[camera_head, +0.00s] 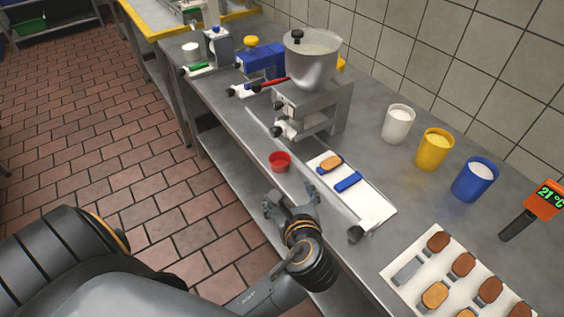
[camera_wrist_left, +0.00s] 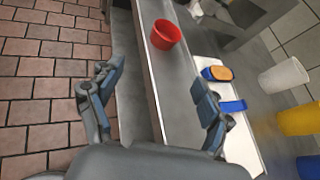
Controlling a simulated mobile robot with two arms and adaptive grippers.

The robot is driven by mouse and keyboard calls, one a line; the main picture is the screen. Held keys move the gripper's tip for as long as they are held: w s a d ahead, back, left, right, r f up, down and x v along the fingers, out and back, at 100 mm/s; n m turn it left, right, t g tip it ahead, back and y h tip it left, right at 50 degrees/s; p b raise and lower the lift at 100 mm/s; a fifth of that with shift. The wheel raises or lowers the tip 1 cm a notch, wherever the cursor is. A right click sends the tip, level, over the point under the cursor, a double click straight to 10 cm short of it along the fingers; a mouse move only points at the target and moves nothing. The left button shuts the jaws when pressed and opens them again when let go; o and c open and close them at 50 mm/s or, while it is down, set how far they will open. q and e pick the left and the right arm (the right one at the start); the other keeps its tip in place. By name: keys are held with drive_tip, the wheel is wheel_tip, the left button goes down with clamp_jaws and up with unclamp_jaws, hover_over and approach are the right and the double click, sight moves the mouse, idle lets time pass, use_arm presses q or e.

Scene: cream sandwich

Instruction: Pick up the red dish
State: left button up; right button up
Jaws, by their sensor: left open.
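The red dish (camera_head: 280,161) is a small round cup standing on the steel counter near its front edge. In the left wrist view the red dish (camera_wrist_left: 165,34) is upright, ahead of my fingers and a little above the middle between them. My left gripper (camera_head: 289,196) is open and empty, just on the near side of the dish and apart from it. Its two spread fingers also show in the left wrist view (camera_wrist_left: 152,95). My right gripper does not show in either view.
A white board (camera_head: 375,205) with a blue item (camera_head: 348,181) and a brown-topped piece (camera_head: 330,162) lies right of the dish. A metal stand (camera_head: 325,112) holding a pot (camera_head: 312,62) is behind. White, yellow and blue cups (camera_head: 475,179) stand at the right.

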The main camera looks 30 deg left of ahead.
use_arm(q)
drive_tip(key=m, duration=0.1)
approach(279, 157)
drive_tip(key=x, duration=0.5)
drive_tip(key=shift+a+f, duration=0.15)
drive_tip(key=shift+f, duration=0.05)
drive_tip(key=c, duration=1)
